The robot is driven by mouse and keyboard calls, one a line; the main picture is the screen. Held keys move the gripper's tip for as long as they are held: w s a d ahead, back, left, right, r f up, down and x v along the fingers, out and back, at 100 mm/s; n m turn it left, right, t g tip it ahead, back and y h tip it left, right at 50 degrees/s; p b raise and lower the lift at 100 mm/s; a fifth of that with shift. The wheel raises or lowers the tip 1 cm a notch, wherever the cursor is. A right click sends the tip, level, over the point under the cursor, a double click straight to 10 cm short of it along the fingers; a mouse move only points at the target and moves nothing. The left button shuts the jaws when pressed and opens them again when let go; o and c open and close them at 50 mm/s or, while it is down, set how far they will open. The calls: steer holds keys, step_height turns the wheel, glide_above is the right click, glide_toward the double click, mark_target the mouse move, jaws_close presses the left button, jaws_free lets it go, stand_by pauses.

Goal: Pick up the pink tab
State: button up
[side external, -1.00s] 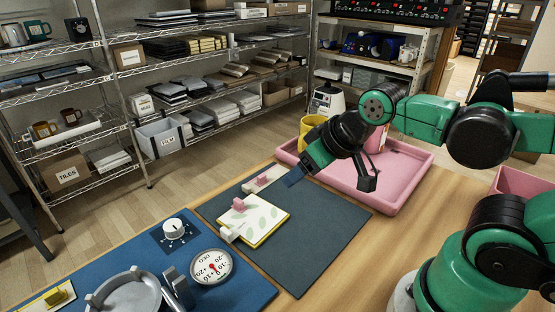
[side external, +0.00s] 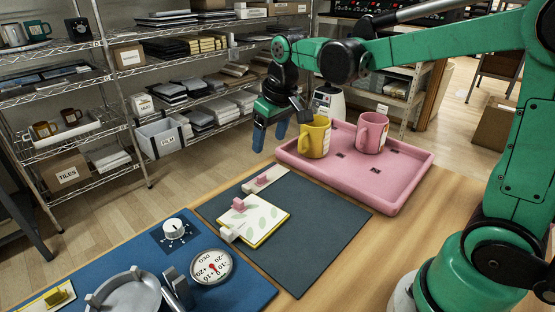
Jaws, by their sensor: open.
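One small pink tab (side external: 239,204) stands on the upper left part of a white sheet with a pale leaf print (side external: 264,220). A second pink piece (side external: 262,179) sits on a pale strip (side external: 276,174) just behind it. Both lie on the dark grey mat (side external: 300,250). My gripper (side external: 270,139) is open and empty, its blue fingers pointing down. It hangs in the air, and in the picture it shows above the pale strip, left of the yellow mug. Its exact height and depth over the mat are hard to tell.
A pink tray (side external: 395,195) holds a yellow mug (side external: 314,140) and a pink mug (side external: 371,133) close to my gripper's right. A blue mat at front left carries a dial knob (side external: 174,229), a round gauge (side external: 211,267) and a grey press (side external: 128,296). Shelves stand behind.

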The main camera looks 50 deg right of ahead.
mark_target(261, 175)
steer(key=w+d+f+g, duration=0.1)
steer(key=w+f, duration=0.1)
steer(key=w+d+f+g, duration=0.1)
steer(key=w+f, duration=0.1)
steer(key=w+d+f, duration=0.1)
steer(key=w+f, duration=0.1)
steer(key=f, duration=0.1)
steer(key=shift+w+f+g, duration=0.1)
steer(key=shift+g, duration=0.3)
steer(key=shift+w+d+f, duration=0.1)
steer(key=shift+f, duration=3.1)
jaws_close()
